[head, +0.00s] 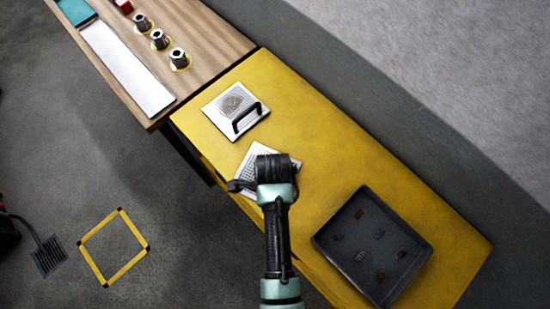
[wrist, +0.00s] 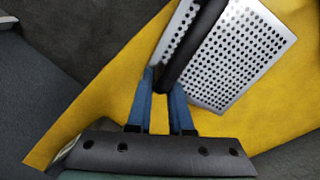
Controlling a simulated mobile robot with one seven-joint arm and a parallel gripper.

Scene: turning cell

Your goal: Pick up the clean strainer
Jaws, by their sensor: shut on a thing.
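A strainer, a bright metal plate with clear round holes (wrist: 240,60) and a black bar handle (wrist: 195,40), is under my gripper in the wrist view. My gripper (wrist: 165,82) has its blue fingers shut on the handle near one end. In the head view this strainer (head: 246,172) is partly hidden by my wrist, and the fingertips are hidden. A second strainer (head: 222,106) with a black handle lies behind it, with a greyish round patch on its plate. I cannot tell whether the held plate is touching the surface.
Both strainers are over a yellow bench top (head: 320,140). A dark tray (head: 345,262) with several small pieces stands at its right end. A wooden table (head: 205,45) adjoins at the upper left, with several metal parts (head: 160,40) and a white strip (head: 125,68).

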